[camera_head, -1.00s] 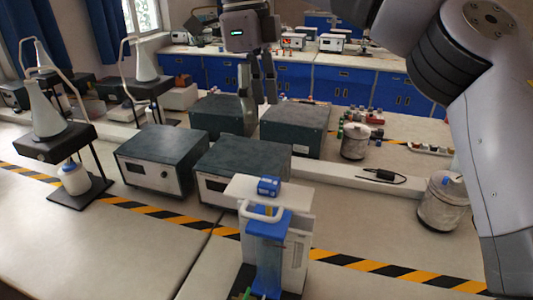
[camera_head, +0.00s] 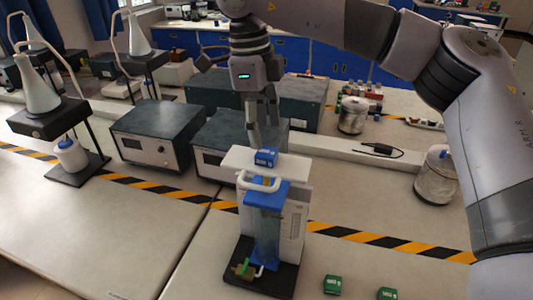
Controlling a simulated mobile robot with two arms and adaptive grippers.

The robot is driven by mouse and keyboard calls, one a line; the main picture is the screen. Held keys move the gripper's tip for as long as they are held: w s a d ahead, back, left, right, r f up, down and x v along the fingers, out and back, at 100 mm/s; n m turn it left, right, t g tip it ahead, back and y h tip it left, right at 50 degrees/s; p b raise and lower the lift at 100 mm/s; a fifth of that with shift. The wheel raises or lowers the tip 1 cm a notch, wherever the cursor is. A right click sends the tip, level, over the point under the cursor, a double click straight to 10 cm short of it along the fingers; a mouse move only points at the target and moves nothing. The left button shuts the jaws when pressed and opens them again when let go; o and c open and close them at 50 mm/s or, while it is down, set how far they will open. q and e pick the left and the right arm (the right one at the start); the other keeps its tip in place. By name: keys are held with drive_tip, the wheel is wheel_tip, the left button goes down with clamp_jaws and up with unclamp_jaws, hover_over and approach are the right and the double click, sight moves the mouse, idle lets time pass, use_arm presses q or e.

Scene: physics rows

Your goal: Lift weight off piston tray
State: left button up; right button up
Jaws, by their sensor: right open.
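A small blue block with a white label, the weight (camera_head: 266,157), rests on the white top plate, the piston tray (camera_head: 237,160), of an upright apparatus. Below it are a white handle loop and a blue transparent cylinder (camera_head: 266,235) on a black base. My right gripper (camera_head: 262,135) is open and points down, its fingertips just above and behind the weight in the picture. I cannot tell whether a fingertip touches it. My left gripper is not in view.
Two green blocks (camera_head: 332,284) (camera_head: 387,293) lie on the bench at front right. Dark instrument boxes (camera_head: 157,135) stand behind and left of the apparatus. A metal canister (camera_head: 436,180) stands at right. The bench at front left is clear.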

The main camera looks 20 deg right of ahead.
sight(266, 151)
drive_tip(key=f, duration=0.1)
drive_tip(key=f+p, duration=0.1)
drive_tip(key=s+f+p, duration=0.1)
drive_tip(key=f, duration=0.1)
drive_tip(key=shift+d+f, duration=0.1)
drive_tip(key=shift+d, duration=0.15)
drive_tip(key=shift+f, duration=0.4)
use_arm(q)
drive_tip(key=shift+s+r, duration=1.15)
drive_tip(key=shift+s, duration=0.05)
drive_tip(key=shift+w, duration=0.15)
use_arm(e)
drive_tip(key=shift+c, duration=0.2)
drive_tip(key=shift+c, duration=1.4)
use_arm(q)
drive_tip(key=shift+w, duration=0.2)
use_arm(e)
clamp_jaws()
